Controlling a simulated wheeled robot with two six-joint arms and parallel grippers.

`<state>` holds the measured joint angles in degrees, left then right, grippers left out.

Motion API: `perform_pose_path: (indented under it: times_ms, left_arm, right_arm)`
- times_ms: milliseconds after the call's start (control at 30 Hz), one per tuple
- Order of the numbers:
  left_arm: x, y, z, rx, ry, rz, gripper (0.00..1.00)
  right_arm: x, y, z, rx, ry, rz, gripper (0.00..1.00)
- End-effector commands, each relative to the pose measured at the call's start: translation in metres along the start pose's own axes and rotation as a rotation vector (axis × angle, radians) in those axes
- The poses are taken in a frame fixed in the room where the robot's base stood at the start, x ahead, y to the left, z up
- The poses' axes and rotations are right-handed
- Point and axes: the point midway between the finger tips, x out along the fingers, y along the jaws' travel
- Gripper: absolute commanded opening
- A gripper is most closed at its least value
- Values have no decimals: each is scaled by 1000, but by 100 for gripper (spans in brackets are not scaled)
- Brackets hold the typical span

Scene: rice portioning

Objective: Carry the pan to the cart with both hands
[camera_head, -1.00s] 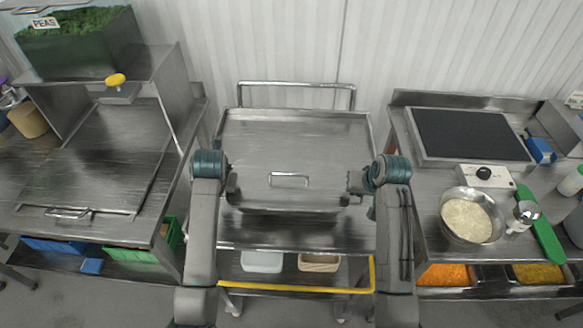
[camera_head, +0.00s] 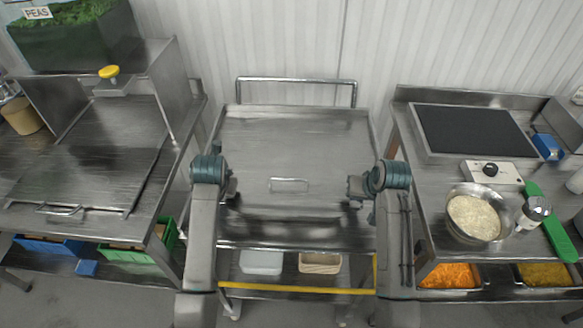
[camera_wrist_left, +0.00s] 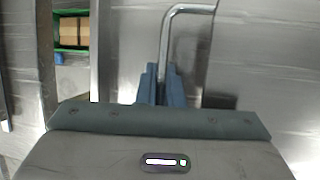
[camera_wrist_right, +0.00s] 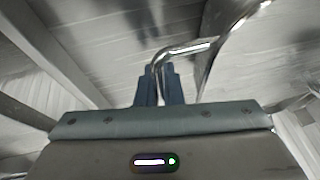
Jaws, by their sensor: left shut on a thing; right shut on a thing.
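The pan (camera_head: 290,203) is a wide steel vessel with a flat lid and a bar handle on top. It is over the top of the steel cart (camera_head: 297,80) at the centre of the head view. My left gripper (camera_head: 231,188) is shut on the bent bar at the pan's left side; the bar shows between its fingers in the left wrist view (camera_wrist_left: 163,84). My right gripper (camera_head: 355,188) is shut on the bar at the right side, as the right wrist view (camera_wrist_right: 159,80) shows. The pan looks level. Whether its underside touches the cart top cannot be told.
A left table (camera_head: 88,165) and a right table (camera_head: 440,172) flank the cart with narrow gaps. The right one bears a hot plate (camera_head: 470,130) and a bowl of rice (camera_head: 474,218). White and tan bins (camera_head: 320,262) sit on the cart's lower shelf.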

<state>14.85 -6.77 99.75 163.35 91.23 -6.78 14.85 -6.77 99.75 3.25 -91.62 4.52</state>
Motion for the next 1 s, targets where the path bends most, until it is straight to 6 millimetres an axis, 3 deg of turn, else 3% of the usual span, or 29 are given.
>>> perform_pose_path:
  times_ms: [133,200,267,567,1000]
  left_arm:
    - [8,-1,-2,-1,-4,1,0]
    - [6,-1,-2,0,0,0,21]
    - [6,-1,-2,0,0,0,29]
    - [3,-1,-2,0,-1,0,29]
    - [-60,-2,-2,-1,-3,-1,29]
  right_arm:
    - [8,2,2,0,4,-1,0]
    - [6,1,2,0,0,0,21]
    - [6,1,2,0,0,0,29]
    - [6,1,2,0,0,0,29]
    - [6,1,2,0,0,0,29]
